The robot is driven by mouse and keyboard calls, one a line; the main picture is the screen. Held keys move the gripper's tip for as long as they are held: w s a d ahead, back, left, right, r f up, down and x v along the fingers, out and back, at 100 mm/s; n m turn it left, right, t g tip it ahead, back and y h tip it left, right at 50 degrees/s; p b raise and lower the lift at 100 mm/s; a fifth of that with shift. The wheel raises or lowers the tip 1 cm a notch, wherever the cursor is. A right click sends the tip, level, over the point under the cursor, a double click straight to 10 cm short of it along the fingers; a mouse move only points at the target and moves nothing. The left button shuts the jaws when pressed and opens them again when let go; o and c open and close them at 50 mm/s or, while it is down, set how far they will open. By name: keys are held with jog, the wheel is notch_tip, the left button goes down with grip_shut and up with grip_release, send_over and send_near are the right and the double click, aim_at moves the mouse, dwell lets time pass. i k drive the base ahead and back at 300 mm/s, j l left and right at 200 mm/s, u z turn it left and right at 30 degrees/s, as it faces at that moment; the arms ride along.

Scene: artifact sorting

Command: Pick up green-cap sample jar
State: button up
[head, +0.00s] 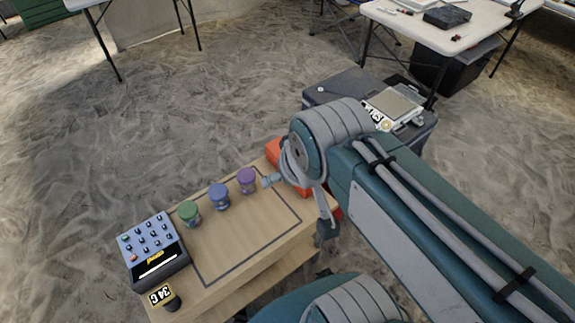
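The green-cap sample jar (188,212) stands upright on the wooden table (243,247), leftmost in a row of three jars. The blue-cap jar (219,195) is just to its right, and the purple-cap jar (246,180) is farther right. My arm reaches in from the right. The end of my gripper (326,230) shows only in part, as a dark tip near the table's right edge, well right of the green-cap jar. My arm hides much of the gripper, so its opening does not show. It is apart from the green-cap jar.
A blue keypad box (152,248) sits left of the jars, with a label marked 34 G (162,296) below it. An orange object (273,151) lies at the table's far right edge, partly behind my arm. A dark case (340,85) stands beyond. The tabletop before the jars is clear.

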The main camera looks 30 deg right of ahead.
aim_at(196, 222)
jog(key=k+j+z, duration=0.1)
jog(key=j, duration=0.35)
jog(key=k+j+z, duration=0.15)
jog(key=j, duration=0.25)
jog(key=k+j+z, duration=0.1)
jog(key=j, duration=0.6)
jog(key=i+j, duration=0.1)
jog(key=i, duration=0.25)
